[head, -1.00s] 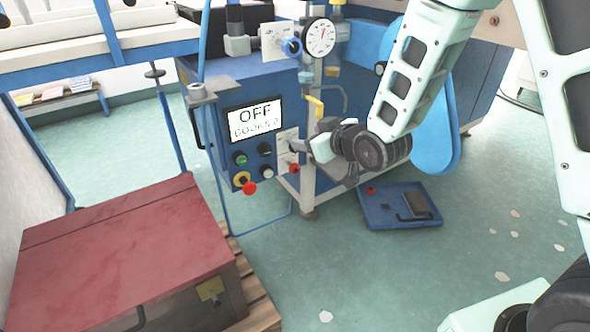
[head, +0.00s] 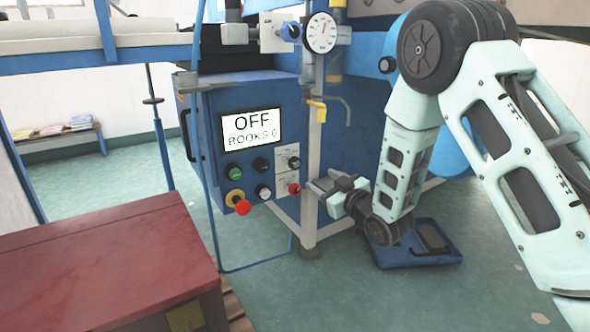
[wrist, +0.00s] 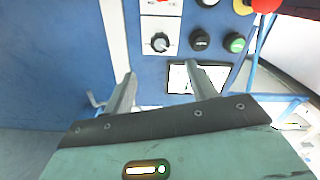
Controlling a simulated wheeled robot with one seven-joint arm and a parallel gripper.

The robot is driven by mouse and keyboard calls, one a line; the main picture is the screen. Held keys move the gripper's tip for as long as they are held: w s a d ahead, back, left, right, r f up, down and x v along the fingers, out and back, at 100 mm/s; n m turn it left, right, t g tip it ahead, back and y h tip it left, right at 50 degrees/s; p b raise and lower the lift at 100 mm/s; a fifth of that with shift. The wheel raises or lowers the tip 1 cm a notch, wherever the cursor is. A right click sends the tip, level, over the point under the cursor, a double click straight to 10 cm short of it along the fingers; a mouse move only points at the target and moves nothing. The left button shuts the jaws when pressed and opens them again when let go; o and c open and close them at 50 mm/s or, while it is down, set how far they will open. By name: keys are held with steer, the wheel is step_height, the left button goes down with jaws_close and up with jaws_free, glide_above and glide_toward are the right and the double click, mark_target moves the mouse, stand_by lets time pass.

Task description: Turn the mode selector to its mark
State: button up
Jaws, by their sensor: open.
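The mode selector appears to be the black knob (head: 294,162) on a white label plate at the right of the blue machine's control panel. The wrist view shows this knob (wrist: 160,42) beyond the fingertips, with a light line on its face; its mark is too small to read. My gripper (head: 322,194) is low and to the right of the knob, pointing at the panel. In the wrist view my gripper (wrist: 159,72) has its two fingers apart, nothing between them, and does not touch the knob. The panel display (head: 252,130) reads OFF.
A green button (head: 233,171), a black button (head: 261,165), a red emergency stop (head: 242,207) and a small red knob (head: 295,188) crowd the panel. A yellow-handled valve (head: 317,108) and post stand beside it. A red chest (head: 110,260) is front left; a blue tray (head: 420,260) lies on the floor.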

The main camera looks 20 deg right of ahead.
mark_target(297, 164)
steer(key=b+x, duration=0.2)
steer(key=x, duration=0.4)
steer(key=b+x, duration=0.3)
steer(key=x, duration=0.4)
steer(key=shift+f, duration=0.2)
steer(key=shift+w+a+r, duration=0.1)
steer(key=shift+w+a, duration=0.1)
steer(key=shift+w, duration=0.35)
steer(key=c, duration=1)
